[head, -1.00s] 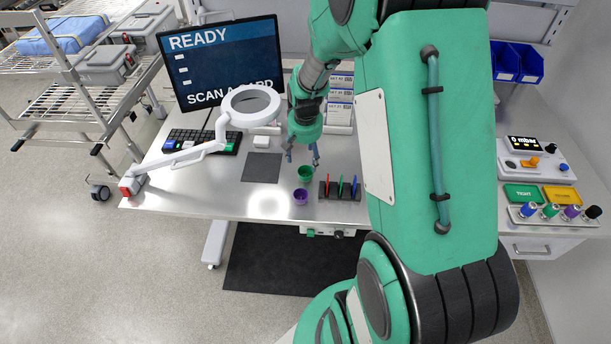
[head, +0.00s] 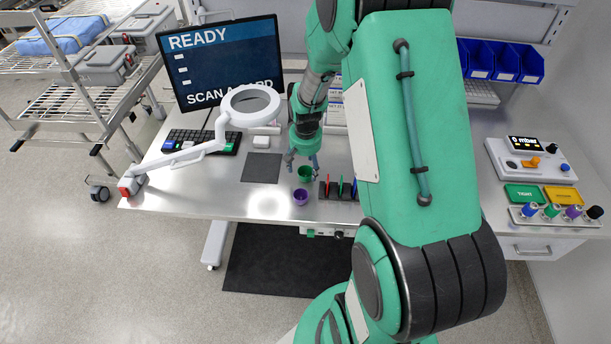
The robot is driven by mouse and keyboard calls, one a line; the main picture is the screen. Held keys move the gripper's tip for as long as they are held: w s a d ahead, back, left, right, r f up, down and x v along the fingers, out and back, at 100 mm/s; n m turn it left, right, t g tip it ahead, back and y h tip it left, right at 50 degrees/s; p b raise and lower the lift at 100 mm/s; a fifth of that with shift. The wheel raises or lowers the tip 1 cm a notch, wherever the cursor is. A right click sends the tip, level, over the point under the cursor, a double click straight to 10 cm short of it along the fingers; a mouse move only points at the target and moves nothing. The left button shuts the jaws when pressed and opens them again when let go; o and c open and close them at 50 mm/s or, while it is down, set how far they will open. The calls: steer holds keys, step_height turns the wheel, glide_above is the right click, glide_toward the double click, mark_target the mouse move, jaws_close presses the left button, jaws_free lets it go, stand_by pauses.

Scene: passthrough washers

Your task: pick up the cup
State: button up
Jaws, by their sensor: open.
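A green cup (head: 305,174) stands on the steel table (head: 215,197), and a purple cup (head: 300,197) stands just in front of it, nearer the table's front edge. My gripper (head: 303,167) is open and points down at the green cup. Its two fingers show to the left and right of the cup's upper part. I cannot tell whether the fingers touch the cup. The purple cup is clear of the fingers.
A dark rack with coloured pieces (head: 337,190) stands right of the cups, partly behind my arm. A magnifier lamp (head: 249,106), keyboard (head: 203,141), monitor (head: 222,62) and dark mat (head: 261,168) lie to the left. The table's left front is clear.

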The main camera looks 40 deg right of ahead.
mark_target(306, 172)
steer(key=shift+w+d+f, duration=0.1)
steer(key=shift+d+f, duration=0.05)
steer(key=shift+f, duration=0.9)
steer(key=shift+d+f, duration=0.1)
steer(key=shift+f, duration=0.9)
steer(key=c, duration=1.4)
steer(key=shift+r, duration=0.15)
steer(key=shift+r, duration=0.5)
steer(key=shift+s+a+r, duration=0.1)
steer(key=shift+s+r, duration=0.05)
steer(key=shift+r, duration=0.5)
steer(key=shift+s+a+r, duration=0.1)
steer(key=shift+r, duration=0.5)
steer(key=s+a, duration=0.2)
steer(key=s, duration=0.2)
steer(key=s+a+r, duration=0.1)
steer(key=s+a, duration=0.1)
steer(key=s, duration=0.3)
steer(key=s+a+p, duration=0.1)
steer(key=s+a, duration=0.2)
steer(key=s, duration=0.1)
steer(key=shift+s+r, duration=0.15)
steer(key=shift+s, duration=0.2)
